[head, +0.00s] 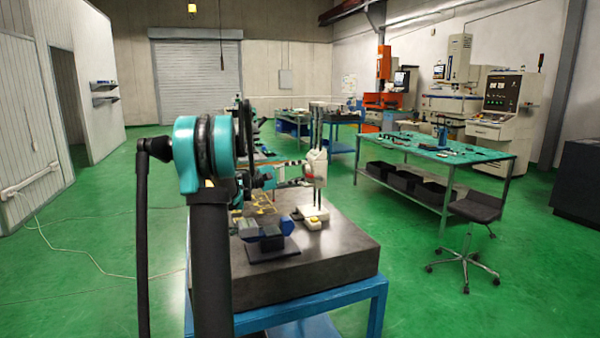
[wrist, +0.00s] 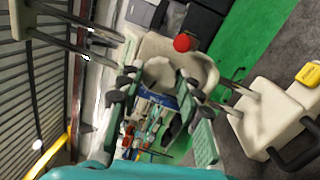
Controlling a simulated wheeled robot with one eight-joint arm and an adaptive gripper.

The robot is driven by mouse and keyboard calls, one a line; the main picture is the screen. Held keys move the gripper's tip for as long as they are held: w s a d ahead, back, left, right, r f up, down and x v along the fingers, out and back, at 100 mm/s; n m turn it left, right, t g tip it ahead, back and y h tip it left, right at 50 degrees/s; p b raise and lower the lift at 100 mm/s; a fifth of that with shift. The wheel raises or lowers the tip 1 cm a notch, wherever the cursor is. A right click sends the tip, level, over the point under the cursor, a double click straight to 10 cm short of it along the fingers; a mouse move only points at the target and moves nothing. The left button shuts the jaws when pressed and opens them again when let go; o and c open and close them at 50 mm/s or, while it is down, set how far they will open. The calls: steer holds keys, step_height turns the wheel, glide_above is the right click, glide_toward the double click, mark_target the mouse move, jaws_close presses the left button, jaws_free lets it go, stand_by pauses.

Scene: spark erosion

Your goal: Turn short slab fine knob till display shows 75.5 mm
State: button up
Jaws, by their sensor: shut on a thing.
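A cream two-column height gauge (head: 317,168) stands on the dark slab (head: 345,262) in the head view. In the wrist view it appears tilted on its side, with a cream slider body (wrist: 207,68), a red button (wrist: 182,43) and steel columns. A rounded cream knob (wrist: 158,72) sticks out from the slider towards my gripper (wrist: 157,84). The green-padded fingers lie either side of the knob and are shut on it. In the head view my gripper (head: 297,172) is at the gauge's left side, small and partly hidden. I cannot see a display reading in either view.
The gauge's cream base (head: 312,216) has a yellow button (wrist: 308,75). A blue and grey fixture (head: 265,231) sits on the slab at front left, near yellow items (head: 262,202). A green-topped bench (head: 440,146) and a stool (head: 477,207) stand to the right.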

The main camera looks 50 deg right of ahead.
steer(key=o, duration=1.2)
steer(key=shift+c, duration=0.2)
steer(key=v, duration=0.8)
steer(key=shift+f, duration=0.1)
